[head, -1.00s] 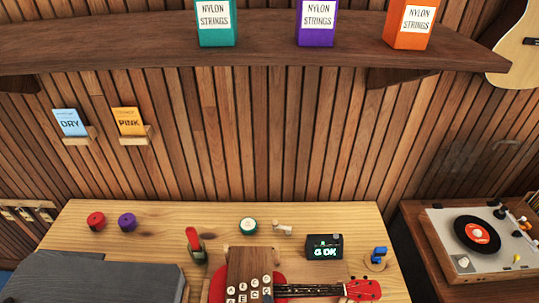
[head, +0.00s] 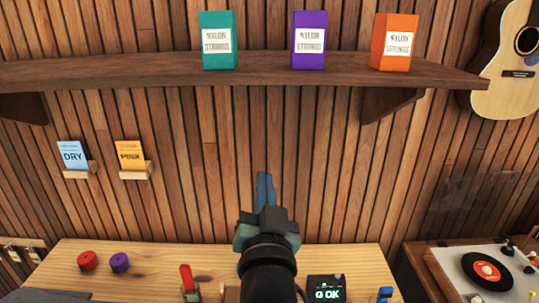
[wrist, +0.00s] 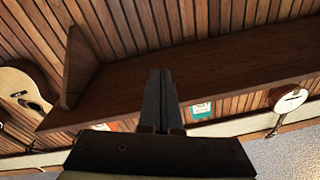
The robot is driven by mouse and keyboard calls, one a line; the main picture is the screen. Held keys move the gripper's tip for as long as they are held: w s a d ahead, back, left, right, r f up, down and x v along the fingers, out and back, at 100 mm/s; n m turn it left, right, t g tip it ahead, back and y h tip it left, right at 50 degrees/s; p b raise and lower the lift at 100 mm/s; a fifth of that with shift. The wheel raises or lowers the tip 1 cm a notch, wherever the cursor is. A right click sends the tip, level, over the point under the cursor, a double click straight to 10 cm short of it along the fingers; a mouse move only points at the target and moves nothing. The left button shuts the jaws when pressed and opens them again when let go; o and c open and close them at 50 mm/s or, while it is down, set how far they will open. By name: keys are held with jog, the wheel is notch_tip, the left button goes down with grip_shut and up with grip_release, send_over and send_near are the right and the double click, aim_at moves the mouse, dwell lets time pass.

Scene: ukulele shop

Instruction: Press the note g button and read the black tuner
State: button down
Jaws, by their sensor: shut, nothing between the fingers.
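The black tuner (head: 326,282) stands on the wooden workbench (head: 180,262) at the bottom of the head view. Its lit green display reads "G OK". My gripper (head: 265,180) is raised in front of the slatted wall, fingers pointing up and shut together with nothing between them. The shut fingers also show in the wrist view (wrist: 160,85), pointing toward the shelf. The note buttons, the g button among them, are out of sight now, below the frame edge or behind my arm.
A wall shelf (head: 150,72) carries teal, purple and orange string boxes. A red knob-like piece (head: 87,261) and a purple one (head: 120,262) sit at the bench's left. A record player (head: 470,262) stands at the right. A guitar (head: 500,75) hangs on the wall.

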jog(key=s+r+n+t+b, duration=0.1)
jog(key=s+r+t, duration=0.3)
jog(key=s+r, duration=0.4)
jog(key=s+r+n+t+b, duration=0.2)
jog(key=s+r, duration=0.7)
jog(key=r, duration=0.6)
jog(key=shift+s+d+t+h+b, duration=0.25)
jog(key=shift+d+t+b, duration=0.2)
jog(key=shift+t+b, duration=0.4)
jog(key=c, duration=1.6)
grip_release()
jog(key=shift+w, duration=0.1)
